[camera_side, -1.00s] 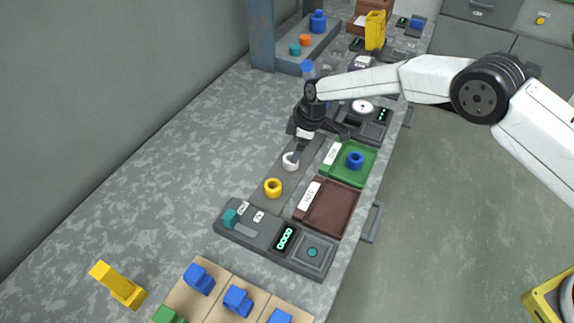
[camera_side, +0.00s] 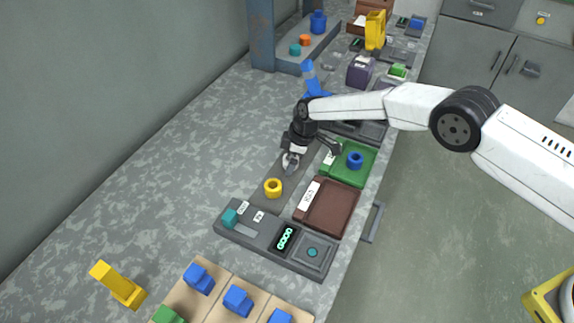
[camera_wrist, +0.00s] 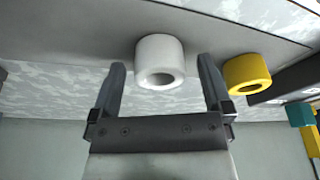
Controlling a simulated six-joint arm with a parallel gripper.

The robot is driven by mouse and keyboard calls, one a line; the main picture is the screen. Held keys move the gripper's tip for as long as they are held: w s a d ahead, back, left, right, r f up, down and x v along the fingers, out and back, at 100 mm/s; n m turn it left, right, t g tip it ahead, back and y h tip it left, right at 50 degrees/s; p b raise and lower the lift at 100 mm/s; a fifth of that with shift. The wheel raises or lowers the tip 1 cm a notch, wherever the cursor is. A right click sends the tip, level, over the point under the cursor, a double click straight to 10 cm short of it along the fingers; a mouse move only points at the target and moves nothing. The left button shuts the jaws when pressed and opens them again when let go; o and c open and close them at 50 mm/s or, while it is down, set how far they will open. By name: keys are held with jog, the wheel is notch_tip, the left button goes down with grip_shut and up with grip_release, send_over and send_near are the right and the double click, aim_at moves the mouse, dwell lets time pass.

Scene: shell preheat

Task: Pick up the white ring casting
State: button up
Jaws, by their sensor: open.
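The white ring casting (camera_wrist: 160,57) stands on the dark grey strip in the wrist view, just beyond and between my fingertips. In the side view only a bit of the white ring (camera_side: 286,168) shows, mostly hidden behind my gripper (camera_side: 290,160). In the wrist view my gripper (camera_wrist: 163,72) is open, one finger on each side of the ring, with a gap to both. I cannot tell whether the fingertips are level with the ring. A yellow ring (camera_side: 273,188) stands close by on the same strip, and shows right of my fingers in the wrist view (camera_wrist: 247,75).
A green tray (camera_side: 367,178) holding a blue ring (camera_side: 355,160) and an empty brown tray (camera_side: 333,208) lie to the right. A dark control unit (camera_side: 262,240) with a lit display lies in front. The table to the left is mostly clear.

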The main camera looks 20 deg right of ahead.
dwell(0.5)
grip_shut()
jog(key=shift+r, duration=0.1)
jog(key=shift+r, duration=1.55)
jog(key=shift+s+d+r, duration=0.25)
jog(key=shift+s+r, duration=0.45)
jog(key=shift+r, duration=0.1)
jog(key=s+d+r, duration=0.4)
jog(key=s+r, duration=0.4)
jog(key=s, duration=0.3)
jog(key=shift+s+d, duration=0.25)
jog(key=shift+s, duration=0.05)
